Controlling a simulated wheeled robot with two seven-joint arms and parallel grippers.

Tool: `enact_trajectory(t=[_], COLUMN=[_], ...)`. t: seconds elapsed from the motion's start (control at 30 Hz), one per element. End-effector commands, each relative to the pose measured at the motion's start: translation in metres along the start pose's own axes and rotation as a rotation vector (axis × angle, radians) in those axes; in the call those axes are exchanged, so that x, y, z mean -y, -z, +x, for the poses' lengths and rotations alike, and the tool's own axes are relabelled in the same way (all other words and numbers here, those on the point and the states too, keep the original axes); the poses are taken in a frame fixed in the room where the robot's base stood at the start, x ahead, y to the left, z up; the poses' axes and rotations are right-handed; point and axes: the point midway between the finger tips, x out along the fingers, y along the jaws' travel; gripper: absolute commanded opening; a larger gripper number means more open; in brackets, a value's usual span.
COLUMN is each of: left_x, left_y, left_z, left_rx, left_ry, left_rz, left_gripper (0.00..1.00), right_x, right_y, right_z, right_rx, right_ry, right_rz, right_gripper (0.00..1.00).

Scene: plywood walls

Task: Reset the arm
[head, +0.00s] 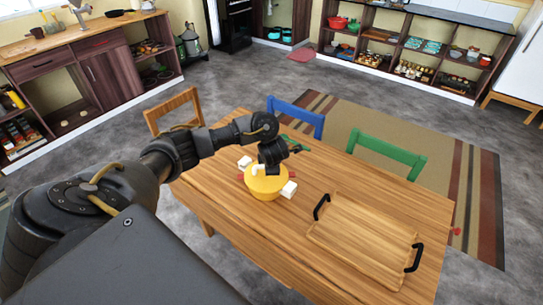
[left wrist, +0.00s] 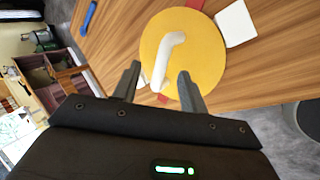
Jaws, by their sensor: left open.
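My left arm reaches in from the left over the wooden table (head: 225,150). My left gripper (head: 272,168) is above a round yellow pot or bowl (head: 264,187) and covers part of its top. In the left wrist view the gripper (left wrist: 158,84) has its two fingers spread apart. The yellow round top (left wrist: 210,65) shows beyond the fingers, with a white bent piece (left wrist: 166,58) on it, like a handle. The white piece lies between and beyond the fingertips; I cannot tell whether they touch it. My right gripper is not in view.
White blocks (head: 289,188) sit beside the yellow thing, with red parts at its sides. A wooden tray (head: 360,240) with black handles lies at the table's right. Orange (head: 173,108), blue (head: 296,115) and green chairs (head: 387,153) stand along the edges. Counters and shelves are farther back.

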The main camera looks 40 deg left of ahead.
Motion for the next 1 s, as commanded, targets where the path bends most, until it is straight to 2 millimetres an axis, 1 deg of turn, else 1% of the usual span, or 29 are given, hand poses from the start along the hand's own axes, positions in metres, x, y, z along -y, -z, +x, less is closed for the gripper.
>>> enact_trajectory(t=[0.03, 0.1, 0.23, 0.4, 0.8, 0.87, 0.9, 0.97, 1.0], left_x=[-0.007, -0.006, -0.005, -0.003, 0.001, 0.009, 0.020, 0.043, 0.064], left_y=[-0.001, 0.000, 0.000, 0.000, -0.002, -0.006, -0.013, -0.027, -0.038], left_z=[-0.018, -0.026, -0.035, -0.040, -0.039, -0.039, -0.040, -0.043, -0.046], left_rx=[0.002, 0.001, 0.000, 0.001, 0.005, 0.020, 0.040, 0.081, 0.116], left_ry=[-0.002, -0.003, -0.003, -0.003, 0.000, 0.008, 0.018, 0.045, 0.071], left_rz=[0.002, 0.002, -0.001, -0.002, -0.010, -0.036, -0.074, -0.165, -0.255], left_gripper=[0.43, 0.43, 0.43, 0.43, 0.43, 0.43, 0.43, 0.43, 0.43], right_x=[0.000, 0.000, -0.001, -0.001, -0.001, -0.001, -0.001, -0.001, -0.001], right_y=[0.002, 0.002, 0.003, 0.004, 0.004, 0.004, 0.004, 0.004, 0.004], right_z=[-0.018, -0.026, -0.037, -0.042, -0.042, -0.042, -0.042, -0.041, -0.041], right_rx=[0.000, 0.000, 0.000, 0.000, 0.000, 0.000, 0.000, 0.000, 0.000], right_ry=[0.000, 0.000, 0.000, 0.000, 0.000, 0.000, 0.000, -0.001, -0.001], right_rz=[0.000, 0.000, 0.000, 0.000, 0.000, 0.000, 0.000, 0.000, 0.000], right_gripper=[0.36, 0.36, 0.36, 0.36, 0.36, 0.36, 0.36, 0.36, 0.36])
